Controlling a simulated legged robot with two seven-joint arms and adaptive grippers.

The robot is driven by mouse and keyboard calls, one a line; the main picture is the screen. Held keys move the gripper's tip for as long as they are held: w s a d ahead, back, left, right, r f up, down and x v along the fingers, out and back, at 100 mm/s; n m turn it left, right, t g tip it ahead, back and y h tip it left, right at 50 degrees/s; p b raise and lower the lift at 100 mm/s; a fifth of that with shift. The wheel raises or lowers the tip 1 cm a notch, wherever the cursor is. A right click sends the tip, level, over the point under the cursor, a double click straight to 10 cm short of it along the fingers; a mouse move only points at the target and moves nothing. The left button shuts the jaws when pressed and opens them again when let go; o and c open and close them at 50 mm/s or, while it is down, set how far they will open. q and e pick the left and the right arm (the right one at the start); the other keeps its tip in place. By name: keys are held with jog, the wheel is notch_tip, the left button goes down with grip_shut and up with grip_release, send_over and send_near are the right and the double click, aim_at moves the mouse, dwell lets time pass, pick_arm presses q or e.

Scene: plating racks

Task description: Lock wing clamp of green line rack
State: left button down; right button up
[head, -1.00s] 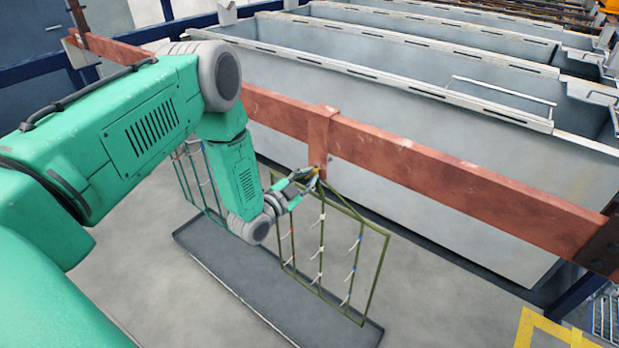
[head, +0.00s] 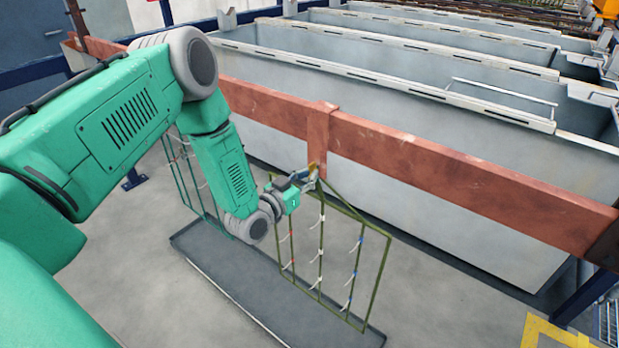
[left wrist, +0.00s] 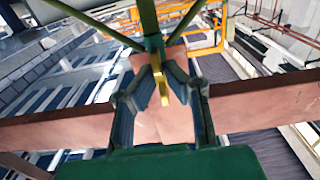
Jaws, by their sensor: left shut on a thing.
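The green line rack (head: 352,265), an olive-green frame with several small hooked parts, hangs from the copper-coloured bar (head: 420,165) by its top hook. The brass-coloured wing clamp (left wrist: 160,85) is at the hook, between the fingers in the left wrist view. My left gripper (head: 308,178) is at the top of the rack, just below the bar's bracket. It is shut on the wing clamp, and its fingers (left wrist: 160,92) show on both sides of the clamp. The gripper partly hides the clamp in the head view. My right gripper is not in view.
Large grey tanks (head: 450,215) stand behind the bar. A second, darker green rack (head: 188,175) hangs at the left, partly behind my arm. A long grey drip tray (head: 225,275) lies on the floor below the racks. Open floor is in front.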

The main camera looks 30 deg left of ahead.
pick_arm(q)
jog(key=shift+f, duration=0.1)
dwell(0.4)
jog(key=c, duration=1.7)
grip_release()
jog(key=shift+a, duration=0.1)
jog(key=shift+s, duration=0.1)
jog(key=s+a, duration=0.1)
jog(key=s, duration=1)
jog(key=shift+s, duration=0.4)
jog(key=shift+a, duration=0.1)
